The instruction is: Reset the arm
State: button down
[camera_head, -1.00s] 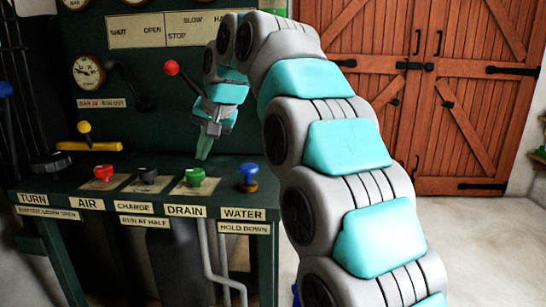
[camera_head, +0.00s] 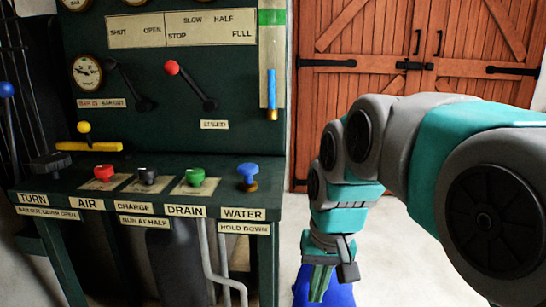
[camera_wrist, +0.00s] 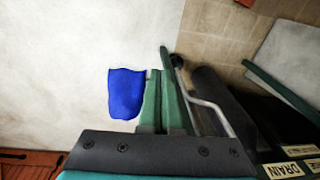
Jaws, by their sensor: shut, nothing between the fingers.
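My gripper (camera_head: 322,282) is to the right of the green control bench (camera_head: 262,240), in front of the wooden doors. It points down and its green fingers are together with nothing between them. In the wrist view my gripper (camera_wrist: 160,100) shows its fingers side by side, with the bench's pipe and dark side to their right. My arm folds in from the right edge of the head view and bends down at the wrist. A blue object (camera_head: 338,288) is behind and below the fingers; it also shows in the wrist view (camera_wrist: 125,93).
The bench top carries a red knob (camera_head: 103,172), a black knob (camera_head: 147,175), a green knob (camera_head: 195,177) and a blue knob (camera_head: 248,174). A red-tipped lever (camera_head: 188,84) stands on the panel. Pale floor lies open before the doors (camera_head: 400,50).

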jog(key=s+d+f+g, duration=0.1)
jog(key=s+d+f, duration=0.1)
jog(key=s+f, duration=0.2)
jog(key=s+d+f+g, duration=0.1)
jog(key=s+d+f, duration=0.2)
jog(key=s, duration=0.6)
jog(key=s+d+f+h, duration=0.1)
jog(key=s+d+f, duration=0.1)
jog(key=s+f, duration=0.3)
jog(key=shift+s+d+g, duration=0.15)
jog(key=shift+s+g, duration=0.25)
jog(key=shift+s, duration=0.35)
